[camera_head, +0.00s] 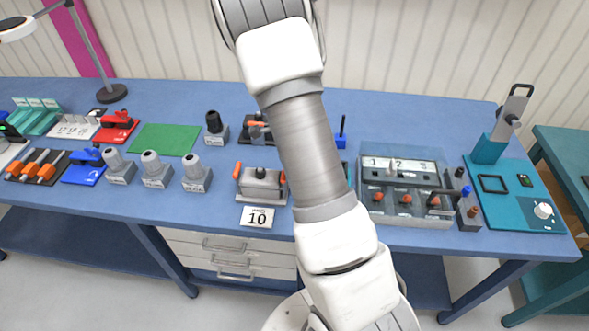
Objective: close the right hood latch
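A grey connector hood (262,183) sits on the blue table at the middle, behind a white card marked 10 (257,216). An orange lever (237,171) stands at its left end. A second orange lever, the right latch (283,178), shows at its right end, close to the edge of my arm in the picture. I cannot tell whether either lever is fully closed. My arm crosses the picture in front of the table, just right of the hood, and leaves at the top. My gripper is not in view.
Behind the hood is another device with an orange handle (257,127), partly covered by my arm. Grey plugs (197,173) stand to the left. A grey switch box (405,203) and a teal press (490,150) stand to the right. Clear table lies behind the green mat (164,139).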

